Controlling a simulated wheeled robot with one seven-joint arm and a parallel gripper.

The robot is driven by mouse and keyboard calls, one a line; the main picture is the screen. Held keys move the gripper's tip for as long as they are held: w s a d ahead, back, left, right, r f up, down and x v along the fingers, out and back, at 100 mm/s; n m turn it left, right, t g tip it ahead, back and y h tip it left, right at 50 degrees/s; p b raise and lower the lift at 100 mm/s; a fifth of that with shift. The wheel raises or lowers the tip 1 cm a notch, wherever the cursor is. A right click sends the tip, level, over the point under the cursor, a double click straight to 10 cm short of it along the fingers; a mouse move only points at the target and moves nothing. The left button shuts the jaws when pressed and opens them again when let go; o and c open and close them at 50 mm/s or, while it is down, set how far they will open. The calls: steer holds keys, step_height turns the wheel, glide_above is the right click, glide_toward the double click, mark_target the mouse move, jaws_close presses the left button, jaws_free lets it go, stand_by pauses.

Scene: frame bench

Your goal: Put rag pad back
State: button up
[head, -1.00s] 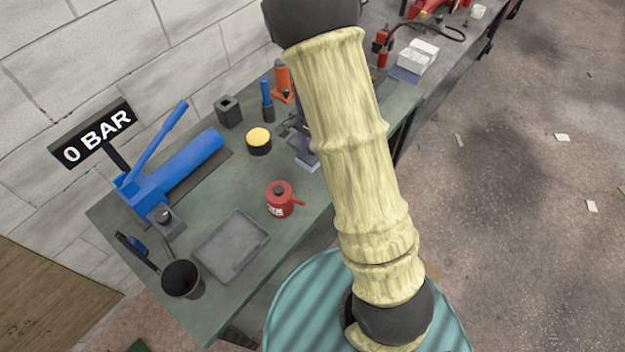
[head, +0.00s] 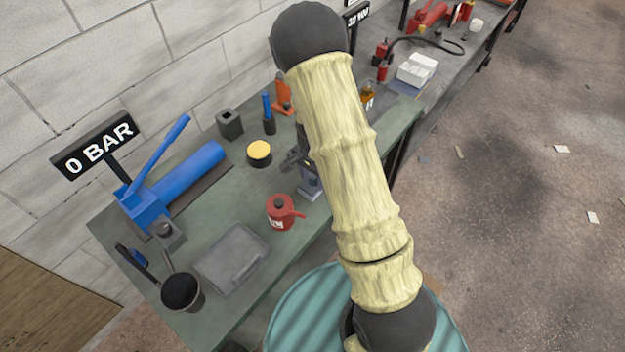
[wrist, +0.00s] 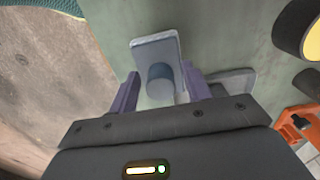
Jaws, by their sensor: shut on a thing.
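The likely rag pad is a pale grey rectangular plate (wrist: 142,48) with a blue-grey round knob (wrist: 160,84), seen in the wrist view. My gripper (wrist: 166,85) has its two purple fingers on either side of the knob, shut on it. In the head view my gripper (head: 308,178) is partly hidden by my arm, over the bench near its right edge, to the right of the red oil can (head: 282,212). I cannot tell whether the pad touches the bench top.
On the green bench (head: 215,215) stand a yellow-topped tin (head: 259,152), a blue hand pump (head: 180,180), a grey tray (head: 231,258) and a dark pot (head: 182,291). A grey plate (wrist: 236,80) lies beside my gripper. A teal drum (head: 310,315) stands in front.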

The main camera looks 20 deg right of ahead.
steer(key=shift+f, duration=0.95)
steer(key=shift+f, duration=0.15)
steer(key=o, duration=1)
step_height(320, 180, up, 12)
steer(key=shift+r, duration=0.2)
